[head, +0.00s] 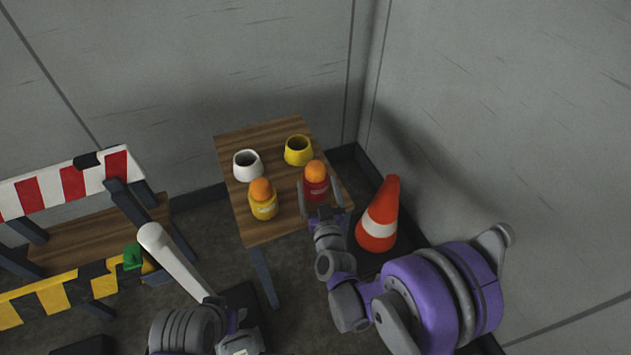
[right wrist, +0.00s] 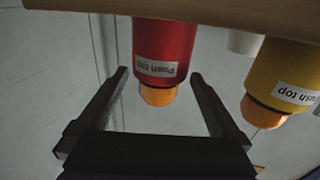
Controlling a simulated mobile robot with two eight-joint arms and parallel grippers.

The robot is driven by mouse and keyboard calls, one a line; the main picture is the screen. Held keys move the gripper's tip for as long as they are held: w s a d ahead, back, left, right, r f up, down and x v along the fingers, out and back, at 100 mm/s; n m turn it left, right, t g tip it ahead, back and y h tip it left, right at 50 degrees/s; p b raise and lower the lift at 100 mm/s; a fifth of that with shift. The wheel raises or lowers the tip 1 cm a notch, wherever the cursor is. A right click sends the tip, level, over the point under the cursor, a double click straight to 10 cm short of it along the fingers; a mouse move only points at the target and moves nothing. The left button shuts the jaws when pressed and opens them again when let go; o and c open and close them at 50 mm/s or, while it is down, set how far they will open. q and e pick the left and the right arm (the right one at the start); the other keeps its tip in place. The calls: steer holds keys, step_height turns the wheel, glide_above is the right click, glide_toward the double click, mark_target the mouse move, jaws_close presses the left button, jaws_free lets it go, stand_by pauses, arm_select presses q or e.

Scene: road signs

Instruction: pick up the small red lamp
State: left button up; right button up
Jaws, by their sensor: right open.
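The small red lamp (head: 316,184), with a red body and orange top, stands upright on the right part of the wooden table (head: 270,232). My right gripper (head: 319,190) is open, with one finger on either side of the lamp. In the right wrist view the picture is turned over: the red lamp (right wrist: 165,42) with its "Push top" label lies between the fingertips of my right gripper (right wrist: 158,76). Gaps show there, and I cannot tell whether either finger touches it.
A yellow lamp (head: 263,204) with an orange top stands left of the red one. A white cup-like piece (head: 248,166) and a yellow one (head: 298,150) stand behind. A traffic cone (head: 380,222) is right of the table; striped barriers (head: 72,184) are left.

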steer(key=w, duration=0.3)
steer(key=shift+w+a+f, duration=0.2)
steer(key=shift+w+a, duration=0.1)
steer(key=shift+w, duration=0.1)
steer(key=c, duration=1.4)
